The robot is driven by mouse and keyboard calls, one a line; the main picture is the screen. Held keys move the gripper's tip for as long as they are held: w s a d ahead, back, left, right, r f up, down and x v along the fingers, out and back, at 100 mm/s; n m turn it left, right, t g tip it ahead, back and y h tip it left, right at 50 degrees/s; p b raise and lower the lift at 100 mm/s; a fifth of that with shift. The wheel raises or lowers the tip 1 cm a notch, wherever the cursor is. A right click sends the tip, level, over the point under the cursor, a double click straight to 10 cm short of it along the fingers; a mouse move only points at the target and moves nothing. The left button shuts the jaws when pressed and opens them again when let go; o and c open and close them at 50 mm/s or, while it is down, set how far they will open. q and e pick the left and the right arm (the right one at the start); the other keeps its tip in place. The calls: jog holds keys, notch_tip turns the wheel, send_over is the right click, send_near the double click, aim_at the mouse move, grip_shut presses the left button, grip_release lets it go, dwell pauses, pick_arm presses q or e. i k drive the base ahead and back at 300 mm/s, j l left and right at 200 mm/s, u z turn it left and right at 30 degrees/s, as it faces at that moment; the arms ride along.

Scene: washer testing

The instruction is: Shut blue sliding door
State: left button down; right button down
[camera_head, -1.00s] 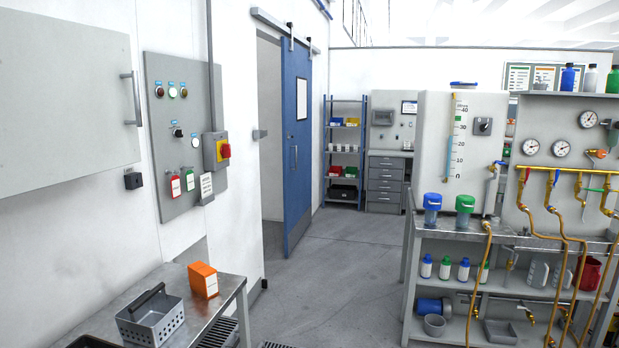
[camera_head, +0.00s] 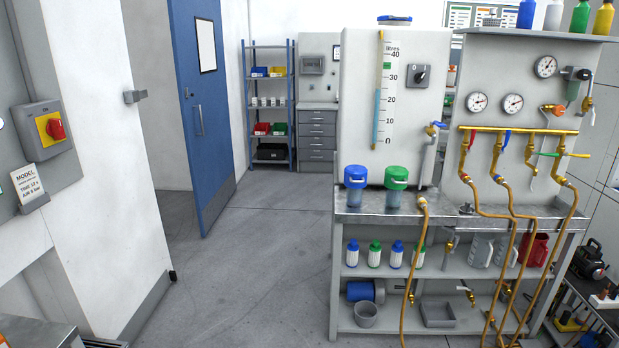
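The blue sliding door (camera_head: 203,105) stands left of the middle, with a small window, a vertical metal handle (camera_head: 199,121) and a grey kick plate at its foot. The doorway (camera_head: 158,110) to its left is open, and a grey floor and pale wall show through it. A grey catch (camera_head: 135,96) sits on the white wall at the doorway's near edge. The door's top rail is out of view. Neither of my grippers is in view.
A steel test bench (camera_head: 460,207) with gauges, hoses and bottles fills the right side. A blue shelf rack (camera_head: 269,104) and grey drawers (camera_head: 317,138) stand at the back. The grey floor (camera_head: 250,265) between door and bench is clear.

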aim_at(196, 26)
jog(key=i+u, duration=0.15)
jog(key=i, duration=0.4)
jog(key=i+u, duration=0.2)
jog(key=i, duration=0.35)
jog(key=i+l+u, duration=0.15)
jog(key=i, duration=0.4)
jog(key=i+l+u, duration=0.2)
jog(key=i, duration=0.3)
jog(key=i+j, duration=0.1)
jog(key=i, duration=0.5)
jog(key=i+j, duration=0.15)
jog(key=i, duration=0.45)
jog(key=i+j+z, duration=0.1)
jog(key=i, duration=0.55)
jog(key=i+j, duration=0.15)
jog(key=i, duration=0.45)
jog(key=i+l+z, duration=0.2)
jog(key=i+z, duration=0.15)
jog(key=i, duration=0.75)
jog(key=i+j+z, duration=0.1)
jog(key=i+z, duration=0.2)
jog(key=i, duration=0.75)
